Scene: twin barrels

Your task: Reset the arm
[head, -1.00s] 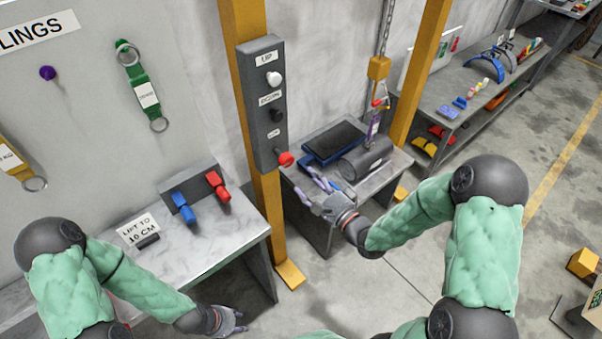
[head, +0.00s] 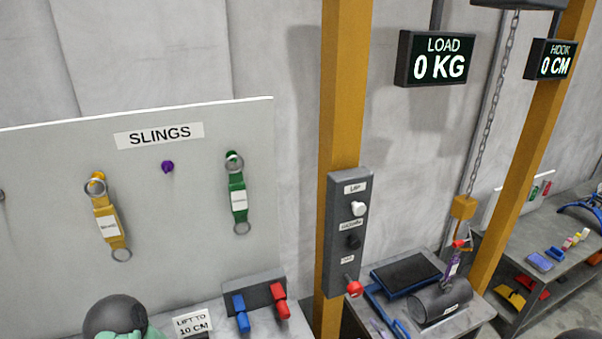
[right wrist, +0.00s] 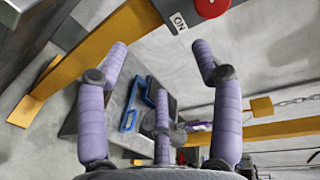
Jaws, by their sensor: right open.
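My right gripper (right wrist: 160,62) fills the right wrist view, its three purple fingers spread and nothing between them. A red button (right wrist: 221,7) marked ON is just beyond its upper fingers. The grey control box (head: 347,235) with white, black and red (head: 354,289) controls is on an orange post in the head view. My left gripper is out of view; only part of my left arm shows at bottom left. The dark barrel (head: 437,305) lies on a table, with the purple sling (head: 453,272) above it at the hook (head: 461,244).
Displays read LOAD 0 KG (head: 437,58) and HOOK 0 CM (head: 553,60). Yellow (head: 109,222) and green (head: 238,203) slings hang on the board. Blue (head: 242,320) and red (head: 280,305) handles stand on the left bench. Orange posts (head: 343,120) are obstacles.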

